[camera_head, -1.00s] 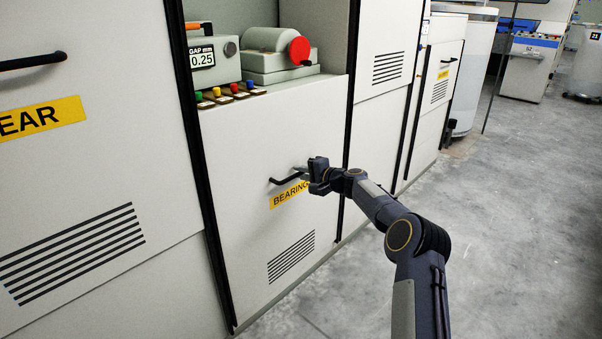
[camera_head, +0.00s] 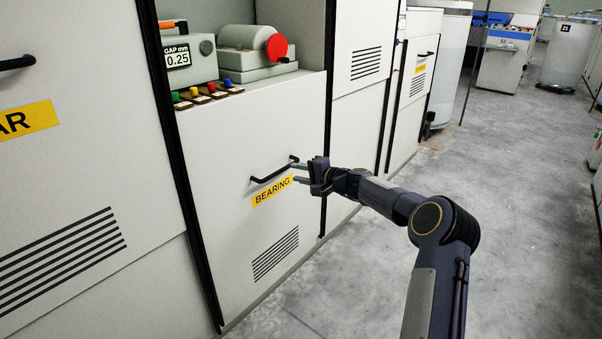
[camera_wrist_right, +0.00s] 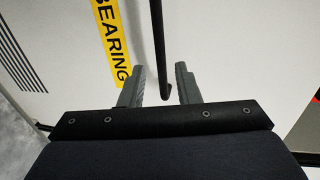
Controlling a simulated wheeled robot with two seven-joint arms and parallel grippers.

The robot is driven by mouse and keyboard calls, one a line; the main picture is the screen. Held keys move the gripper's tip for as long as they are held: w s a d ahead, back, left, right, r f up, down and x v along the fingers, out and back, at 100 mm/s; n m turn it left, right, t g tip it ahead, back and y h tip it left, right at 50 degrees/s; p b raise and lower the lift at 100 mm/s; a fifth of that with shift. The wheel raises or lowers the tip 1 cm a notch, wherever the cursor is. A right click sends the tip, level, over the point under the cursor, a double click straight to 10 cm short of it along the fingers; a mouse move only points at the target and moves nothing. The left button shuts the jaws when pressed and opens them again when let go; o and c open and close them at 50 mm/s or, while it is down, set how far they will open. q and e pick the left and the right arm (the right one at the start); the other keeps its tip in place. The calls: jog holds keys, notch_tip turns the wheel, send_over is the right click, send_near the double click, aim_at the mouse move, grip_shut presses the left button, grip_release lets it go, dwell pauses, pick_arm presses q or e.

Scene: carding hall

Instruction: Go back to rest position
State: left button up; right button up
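The light grey panel marked BEARING (camera_head: 215,165) appears shut in the head view. It has a black bar handle (camera_head: 274,170) above a yellow BEARING label (camera_head: 272,190). My right gripper (camera_head: 297,173) is at the handle's right end, with its two fingers apart and nothing held. In the right wrist view, the open fingers (camera_wrist_right: 162,84) point toward the panel. The handle (camera_wrist_right: 158,45) ends between them in the picture; no finger visibly grips it. The label (camera_wrist_right: 111,38) lies to the left. My left gripper is not in view.
A control shelf holds a gap display (camera_head: 177,56), coloured buttons (camera_head: 210,87) and a machine with a red disc (camera_head: 277,47). Another panel (camera_head: 75,160) stands at left. Grey floor (camera_head: 500,180) is open at right, with white drums (camera_head: 567,52) further back.

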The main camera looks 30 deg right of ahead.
jog(key=shift+s+d, duration=0.1)
jog(key=shift+s, duration=0.25)
jog(key=shift+r, duration=0.1)
jog(key=s+a+r+n+g+y, duration=0.1)
jog(key=s+a+r+n+g, duration=0.25)
jog(key=s+a, duration=0.5)
jog(key=s+a+r+n+g, duration=0.2)
jog(key=s+a+r+n, duration=0.25)
jog(key=s+a, duration=0.4)
jog(key=s+a+f+n+g+h, duration=0.1)
jog(key=s+f, duration=0.2)
jog(key=s, duration=0.8)
jog(key=s+a+f+n+g+h, duration=0.1)
jog(key=s+f+n, duration=0.15)
jog(key=s, duration=0.85)
jog(key=s+a+f+n+g+h, duration=0.1)
jog(key=s+f, duration=0.3)
jog(key=s, duration=0.7)
notch_tip(320, 180, up, 37)
jog(key=p, duration=3.7)
jog(key=shift+w+a+r, duration=0.15)
jog(key=shift+w, duration=0.15)
